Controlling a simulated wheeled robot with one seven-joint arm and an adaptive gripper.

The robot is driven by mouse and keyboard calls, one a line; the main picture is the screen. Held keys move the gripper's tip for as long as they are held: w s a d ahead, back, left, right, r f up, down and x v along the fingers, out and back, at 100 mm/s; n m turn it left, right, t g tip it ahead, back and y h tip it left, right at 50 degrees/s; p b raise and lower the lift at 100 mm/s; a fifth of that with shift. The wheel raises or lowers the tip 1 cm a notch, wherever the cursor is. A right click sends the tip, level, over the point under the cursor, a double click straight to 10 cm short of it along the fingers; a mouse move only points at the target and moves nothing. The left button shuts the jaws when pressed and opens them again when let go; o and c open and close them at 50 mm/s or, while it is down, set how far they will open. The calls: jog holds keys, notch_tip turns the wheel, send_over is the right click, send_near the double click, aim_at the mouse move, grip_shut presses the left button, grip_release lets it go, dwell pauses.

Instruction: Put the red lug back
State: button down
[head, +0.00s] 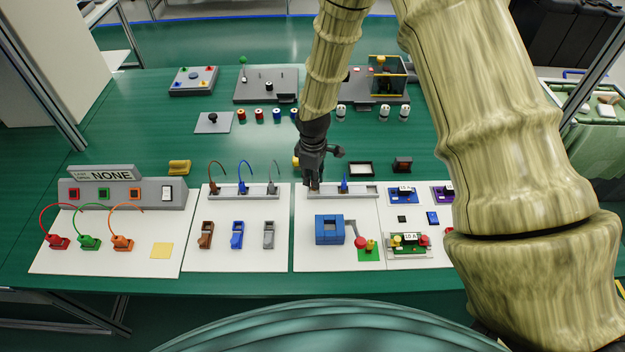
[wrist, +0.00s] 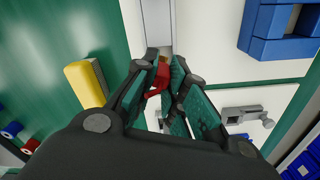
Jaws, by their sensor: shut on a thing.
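My gripper (head: 313,184) is low over the left end of a grey rail (head: 362,190) on the white panel. In the wrist view its fingers (wrist: 165,64) are closed around a small red piece (wrist: 158,78), which I take to be the red lug. The fingers hide part of it. In the head view the piece is mostly hidden by my gripper, and I cannot tell whether it touches the rail. A blue lug (head: 344,186) stands upright on the same rail, just right of my gripper.
A neighbouring panel to the left carries lugs with wires (head: 244,187). A yellow block (wrist: 86,82) lies beside my gripper. Green table between the back devices and panels is partly clear.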

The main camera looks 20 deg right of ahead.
jog(key=shift+f, duration=0.9)
jog(key=shift+f, duration=0.15)
jog(key=c, duration=1.5)
grip_release()
jog(key=shift+o, duration=0.2)
jog(key=shift+r+b, duration=1.6)
jog(key=shift+r, duration=4.6)
